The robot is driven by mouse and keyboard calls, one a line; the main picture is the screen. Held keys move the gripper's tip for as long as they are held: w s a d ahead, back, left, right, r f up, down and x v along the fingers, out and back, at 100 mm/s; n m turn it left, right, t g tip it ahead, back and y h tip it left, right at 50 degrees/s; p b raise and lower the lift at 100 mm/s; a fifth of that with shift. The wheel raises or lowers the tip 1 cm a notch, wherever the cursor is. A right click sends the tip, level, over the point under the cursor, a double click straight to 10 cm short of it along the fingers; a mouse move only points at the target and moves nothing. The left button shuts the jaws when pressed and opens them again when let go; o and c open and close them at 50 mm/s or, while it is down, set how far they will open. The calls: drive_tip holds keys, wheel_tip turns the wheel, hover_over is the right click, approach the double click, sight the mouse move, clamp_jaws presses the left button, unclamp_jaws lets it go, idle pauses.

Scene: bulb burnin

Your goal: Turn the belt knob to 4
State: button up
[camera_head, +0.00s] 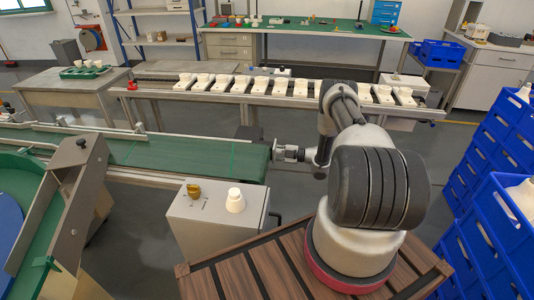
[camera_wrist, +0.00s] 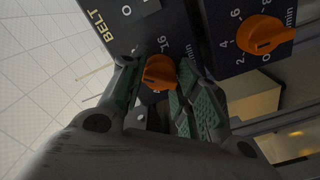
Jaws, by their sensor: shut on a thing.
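The belt knob (camera_wrist: 158,73) is orange and sits on a dark panel lettered BELT (camera_wrist: 115,40) in the wrist view. My gripper (camera_wrist: 155,85) has its green-padded fingers on either side of this knob and is shut on it. The number 16 and "min" show beside the knob; the rest of its scale is hidden by the fingers, and I cannot tell its setting. In the head view my gripper (camera_head: 285,152) is at the right end of the green conveyor belt (camera_head: 190,155); the knob cannot be made out there.
A second orange knob (camera_wrist: 263,36) with a numbered scale is on a neighbouring dark panel, close to the right finger. In the head view, a grey box (camera_head: 215,225) stands in front of the conveyor, blue crates (camera_head: 485,235) are at right, and a rail with white holders (camera_head: 245,88) lies behind.

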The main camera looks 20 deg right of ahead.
drive_tip(key=n, duration=1.9)
drive_tip(key=shift+s+f, duration=0.1)
drive_tip(key=shift+n, duration=0.5)
drive_tip(key=o, duration=0.7)
drive_tip(key=shift+o, duration=0.2)
drive_tip(key=shift+d, duration=0.15)
drive_tip(key=v, duration=1.2)
